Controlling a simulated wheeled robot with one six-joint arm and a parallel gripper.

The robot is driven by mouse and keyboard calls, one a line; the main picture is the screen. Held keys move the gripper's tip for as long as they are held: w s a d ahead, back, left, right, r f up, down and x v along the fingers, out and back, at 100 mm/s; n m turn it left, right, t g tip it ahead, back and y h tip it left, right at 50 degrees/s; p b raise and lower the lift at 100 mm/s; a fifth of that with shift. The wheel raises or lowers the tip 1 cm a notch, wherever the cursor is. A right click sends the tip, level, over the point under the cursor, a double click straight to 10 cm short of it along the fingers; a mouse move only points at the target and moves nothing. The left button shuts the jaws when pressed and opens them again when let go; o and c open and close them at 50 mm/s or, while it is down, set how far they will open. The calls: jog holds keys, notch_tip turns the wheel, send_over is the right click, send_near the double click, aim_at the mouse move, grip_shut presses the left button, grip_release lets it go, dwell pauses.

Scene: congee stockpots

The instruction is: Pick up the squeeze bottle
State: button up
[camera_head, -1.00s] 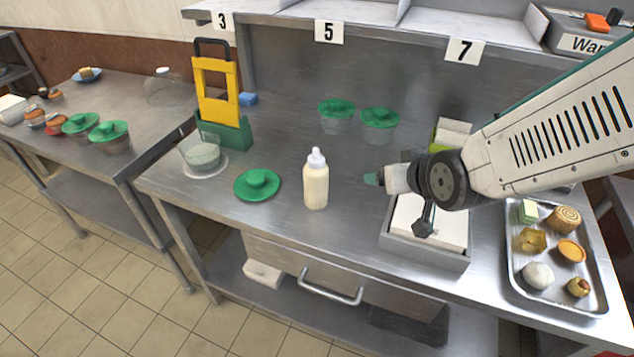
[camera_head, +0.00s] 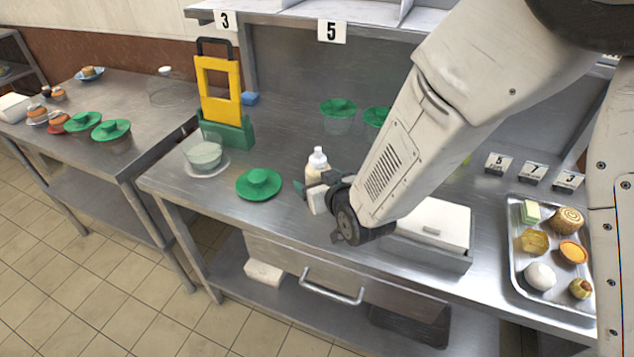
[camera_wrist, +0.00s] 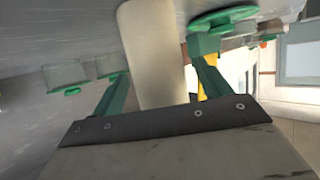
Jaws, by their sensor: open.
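The squeeze bottle (camera_head: 316,163) is cream with a white nozzle cap and stands upright on the steel table. In the wrist view the pale bottle body (camera_wrist: 152,50) lies between the two green fingers of my gripper (camera_wrist: 158,80), which are open. A gap shows between the bottle and the right finger; the left finger is close beside it. I cannot tell whether either finger touches it.
A green lid (camera_head: 259,184) lies left of the bottle. Behind it stand a glass bowl (camera_head: 203,156), a yellow-and-green stand (camera_head: 220,95) and green-lidded cups (camera_head: 338,112). A white-lidded box (camera_head: 430,226) and a food tray (camera_head: 549,290) are to the right.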

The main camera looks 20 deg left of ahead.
jog(key=shift+w+a+f, duration=0.15)
jog(key=shift+w+a, duration=0.1)
jog(key=shift+w, duration=0.05)
jog(key=c, duration=0.8)
